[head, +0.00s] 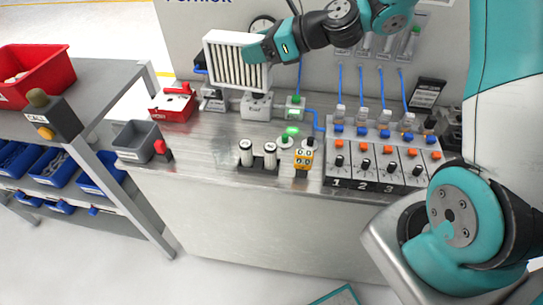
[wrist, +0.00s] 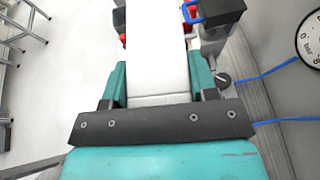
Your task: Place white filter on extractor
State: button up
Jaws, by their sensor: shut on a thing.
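The white filter (head: 237,62) is a white frame with pleated ribs, held upright above the back left of the metal bench. My gripper (head: 262,48) is shut on its right side. In the wrist view the filter (wrist: 158,45) shows as a white slab between the two teal fingers. I cannot tell for sure which device is the extractor. A grey device with a blue handle (wrist: 212,14) stands beyond the fingers in the wrist view, partly cut off by the frame. In the head view the filter hides part of what is behind it.
Below the filter stand a red box (head: 172,104) and small grey devices (head: 256,106). A numbered valve panel (head: 380,165) with bottles fills the bench's right. A grey bin (head: 138,141) sits at its left end. A round gauge (wrist: 312,38) hangs on the wall.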

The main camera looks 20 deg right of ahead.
jog(key=shift+a+r+n+g+y+b, duration=0.5)
jog(key=shift+a+r+n+g, duration=0.15)
jog(key=shift+r, duration=0.3)
jog(key=shift+a+f, duration=0.1)
jog(key=shift+f, duration=0.05)
notch_tip(320, 180, down, 19)
jog(key=o, duration=1.1)
jog(key=shift+f, duration=0.15)
jog(key=shift+c, duration=0.2)
